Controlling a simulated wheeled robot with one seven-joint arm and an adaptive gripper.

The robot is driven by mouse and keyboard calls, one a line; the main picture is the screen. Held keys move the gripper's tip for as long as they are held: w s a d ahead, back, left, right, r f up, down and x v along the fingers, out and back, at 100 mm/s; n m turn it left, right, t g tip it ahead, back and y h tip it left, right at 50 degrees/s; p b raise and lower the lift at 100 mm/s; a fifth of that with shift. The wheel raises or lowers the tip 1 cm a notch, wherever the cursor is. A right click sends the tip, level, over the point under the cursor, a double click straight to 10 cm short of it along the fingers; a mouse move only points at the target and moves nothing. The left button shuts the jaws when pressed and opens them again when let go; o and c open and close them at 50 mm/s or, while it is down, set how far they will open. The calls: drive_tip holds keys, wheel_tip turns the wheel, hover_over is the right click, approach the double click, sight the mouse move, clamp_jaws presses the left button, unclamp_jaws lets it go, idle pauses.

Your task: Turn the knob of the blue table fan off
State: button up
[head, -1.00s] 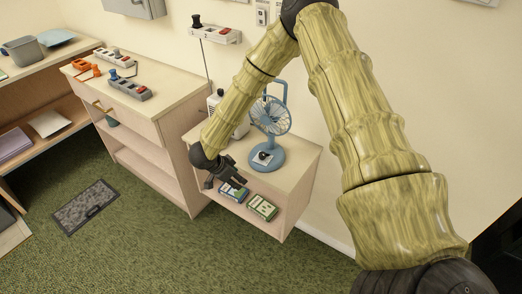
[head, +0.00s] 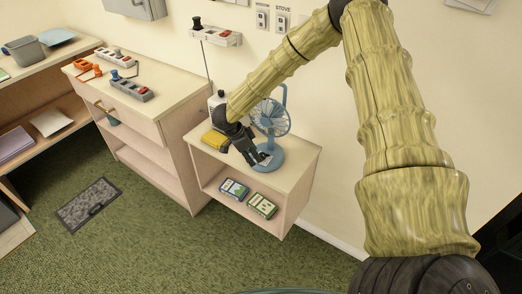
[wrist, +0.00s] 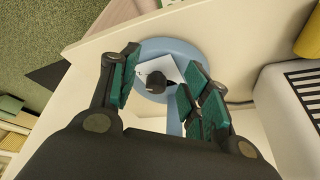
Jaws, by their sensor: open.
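The blue table fan (head: 272,122) stands on top of the low shelf unit, partly behind my gripper in the head view. Its round blue base (wrist: 180,46) shows in the wrist view, with a white plate (wrist: 163,68) and a dark knob (wrist: 156,80) on it. My gripper (head: 258,157) is at the front left of the base. In the wrist view my gripper (wrist: 160,84) is open, with its green-padded fingers on either side of the knob and apart from it. Whether any fingertip touches the base or plate I cannot tell.
A yellow object (head: 214,140) and a white device (head: 216,100) stand left of the fan on the shelf unit (head: 300,160). Two boxes (head: 262,205) lie on its lower shelf. A taller cabinet (head: 165,85) with switch boxes stands to the left. The wall is close behind.

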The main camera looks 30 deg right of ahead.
sight(262, 154)
drive_tip(key=d, duration=0.2)
drive_tip(key=d+p, duration=0.1)
drive_tip(key=shift+s+d, duration=0.25)
drive_tip(key=shift+d, duration=0.05)
drive_tip(key=shift+d+f, duration=0.15)
drive_tip(key=shift+f, duration=0.4)
